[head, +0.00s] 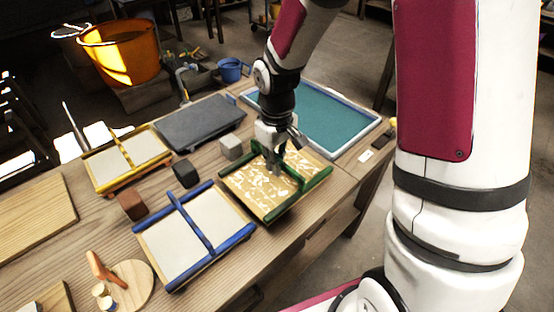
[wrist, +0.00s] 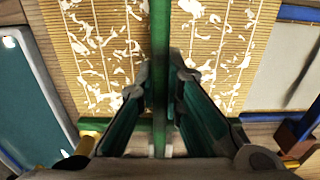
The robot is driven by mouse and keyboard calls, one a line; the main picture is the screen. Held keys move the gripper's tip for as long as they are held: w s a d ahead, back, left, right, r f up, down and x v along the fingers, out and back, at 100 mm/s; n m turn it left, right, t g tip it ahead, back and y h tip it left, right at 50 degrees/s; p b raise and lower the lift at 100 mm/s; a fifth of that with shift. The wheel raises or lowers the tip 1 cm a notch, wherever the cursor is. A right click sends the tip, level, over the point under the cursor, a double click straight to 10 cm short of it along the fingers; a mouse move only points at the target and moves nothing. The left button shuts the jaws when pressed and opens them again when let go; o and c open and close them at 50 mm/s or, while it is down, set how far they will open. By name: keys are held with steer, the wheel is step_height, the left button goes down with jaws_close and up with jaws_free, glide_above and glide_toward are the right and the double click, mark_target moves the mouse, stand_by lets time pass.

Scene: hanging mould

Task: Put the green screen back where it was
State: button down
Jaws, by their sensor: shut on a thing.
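The green screen (head: 255,193) has a green frame with a middle bar and a slatted tan surface scattered with white bits. It is at the right part of the table, near its front edge; whether it rests fully on the table or hangs just above is hard to tell. My gripper (head: 275,168) points down at its middle and is shut on the green middle bar. In the wrist view my gripper (wrist: 160,85) has a finger on each side of the bar, and the green screen (wrist: 95,45) spreads out on both sides.
A tray of teal liquid (head: 362,137) lies behind right. The blue-framed screen (head: 175,240) is close on the left, the yellow-framed screen (head: 105,165) farther left. A grey block (head: 230,147), a dark block (head: 186,173) and a brown block (head: 133,205) stand nearby. A dark slab (head: 200,122) lies behind.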

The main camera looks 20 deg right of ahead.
steer(key=w, duration=0.1)
steer(key=w+d, duration=0.1)
steer(key=w, duration=0.2)
steer(key=shift+w+d+f, duration=0.15)
steer(key=shift+d+f, duration=0.1)
steer(key=shift+d, duration=0.15)
steer(key=shift+f, duration=1.7)
steer(key=shift+f, duration=0.15)
steer(key=shift+f, duration=0.15)
steer(key=c, duration=1.7)
jaws_free()
